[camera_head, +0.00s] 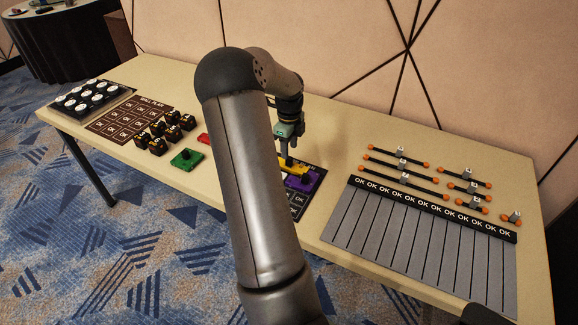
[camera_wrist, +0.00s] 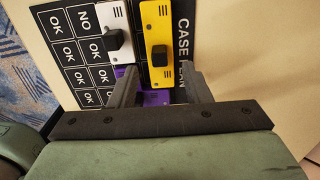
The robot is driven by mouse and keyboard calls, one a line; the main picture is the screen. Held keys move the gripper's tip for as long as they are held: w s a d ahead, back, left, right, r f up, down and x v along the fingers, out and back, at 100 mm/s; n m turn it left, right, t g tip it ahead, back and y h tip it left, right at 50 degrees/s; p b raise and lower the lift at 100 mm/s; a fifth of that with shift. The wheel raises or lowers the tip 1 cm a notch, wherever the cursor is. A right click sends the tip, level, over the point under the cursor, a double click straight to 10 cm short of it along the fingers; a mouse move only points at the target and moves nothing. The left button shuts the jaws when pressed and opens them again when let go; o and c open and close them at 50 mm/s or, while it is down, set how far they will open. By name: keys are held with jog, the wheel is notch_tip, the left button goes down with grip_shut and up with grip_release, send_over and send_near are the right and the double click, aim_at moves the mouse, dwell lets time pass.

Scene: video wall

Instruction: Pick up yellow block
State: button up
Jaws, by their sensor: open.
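The yellow block (camera_wrist: 157,17) is a flat bar with a black knob on top. In the head view the yellow block (camera_head: 297,164) shows in part under my gripper (camera_head: 288,160), with the purple block (camera_head: 304,184) close by. My arm hides part of the board there.
A green block (camera_head: 187,158) and a red block (camera_head: 204,138) lie left of my arm. Several dark yellow-marked blocks (camera_head: 165,132) stand beside a brown board (camera_head: 128,119). At right are a slotted panel (camera_head: 420,235) and several orange-ended bars (camera_head: 405,175). A wall runs behind the table.

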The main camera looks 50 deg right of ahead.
aim_at(289, 163)
notch_tip(289, 163, down, 5)
jog(key=shift+f, duration=0.15)
grip_shut()
